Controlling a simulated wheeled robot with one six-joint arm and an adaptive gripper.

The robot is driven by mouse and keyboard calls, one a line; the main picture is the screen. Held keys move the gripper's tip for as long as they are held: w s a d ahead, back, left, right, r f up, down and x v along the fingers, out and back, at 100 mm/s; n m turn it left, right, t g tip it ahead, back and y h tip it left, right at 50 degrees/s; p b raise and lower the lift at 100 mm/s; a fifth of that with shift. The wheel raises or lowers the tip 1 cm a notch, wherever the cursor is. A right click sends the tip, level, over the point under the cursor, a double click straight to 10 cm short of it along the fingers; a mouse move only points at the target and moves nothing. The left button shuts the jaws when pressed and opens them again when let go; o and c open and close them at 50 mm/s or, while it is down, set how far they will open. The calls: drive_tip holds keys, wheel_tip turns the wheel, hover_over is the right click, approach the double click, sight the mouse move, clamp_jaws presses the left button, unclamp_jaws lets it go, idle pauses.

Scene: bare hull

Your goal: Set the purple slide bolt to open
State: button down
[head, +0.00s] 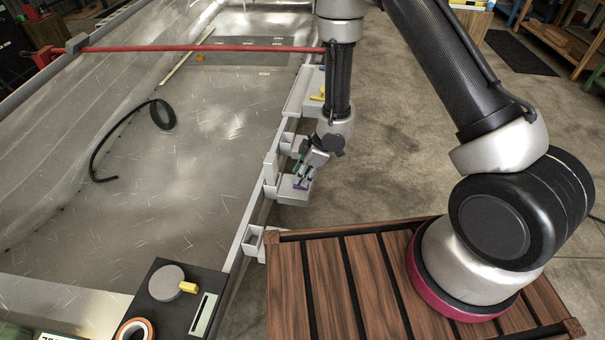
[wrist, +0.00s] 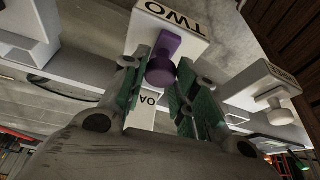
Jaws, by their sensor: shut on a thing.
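A similar pale block with a pale knob (wrist: 276,111) is at right in the wrist view. A red bar (head: 200,48) crosses the hull. A black hose (head: 125,128) lies inside it. A dark panel (head: 180,300) and a slatted wooden deck (head: 325,290) are in front.

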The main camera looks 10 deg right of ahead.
drive_tip(key=shift+d, duration=0.2)
drive_tip(key=c, duration=1.1)
unclamp_jaws()
drive_tip(key=shift+d, duration=0.1)
drive_tip(key=shift+r, duration=0.1)
drive_tip(key=v, duration=1.1)
drive_tip(key=shift+s+r, duration=0.15)
drive_tip(key=shift+r, duration=0.25)
drive_tip(key=shift+d, duration=0.15)
